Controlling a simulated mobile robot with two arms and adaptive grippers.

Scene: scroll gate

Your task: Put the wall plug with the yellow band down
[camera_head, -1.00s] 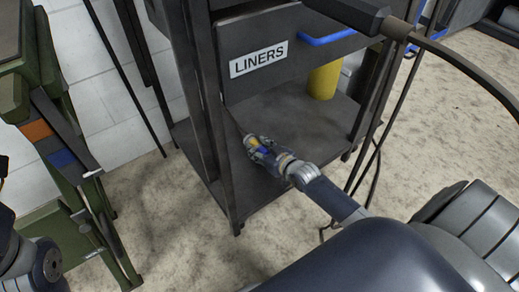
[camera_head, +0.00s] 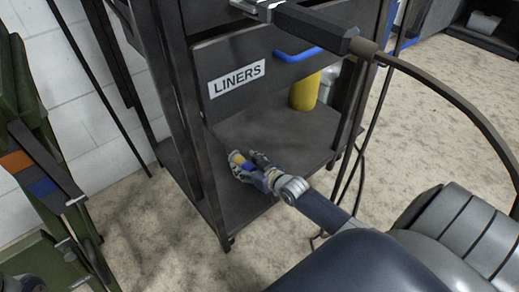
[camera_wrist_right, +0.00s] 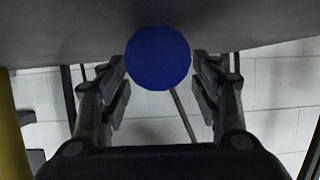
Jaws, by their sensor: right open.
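The wall plug (camera_head: 237,158) shows a yellow part and some blue at my right gripper, over the lower shelf (camera_head: 285,132) of the dark cart. In the right wrist view a round blue end (camera_wrist_right: 157,57), seemingly the plug's, lies between the fingers and overlaps the grey surface. My right gripper (camera_head: 245,169) is open around the plug, with a gap showing beside each finger in the wrist view (camera_wrist_right: 160,92). Fingers hide much of the plug, and I cannot tell whether it touches the shelf. My left gripper is out of view.
A yellow cylinder (camera_head: 304,91) stands farther back on the shelf. Above is a drawer labelled LINERS (camera_head: 237,78) with a blue handle (camera_head: 304,52). Cart posts and a hanging cable (camera_head: 360,170) flank the opening. A green frame (camera_head: 45,255) stands at left.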

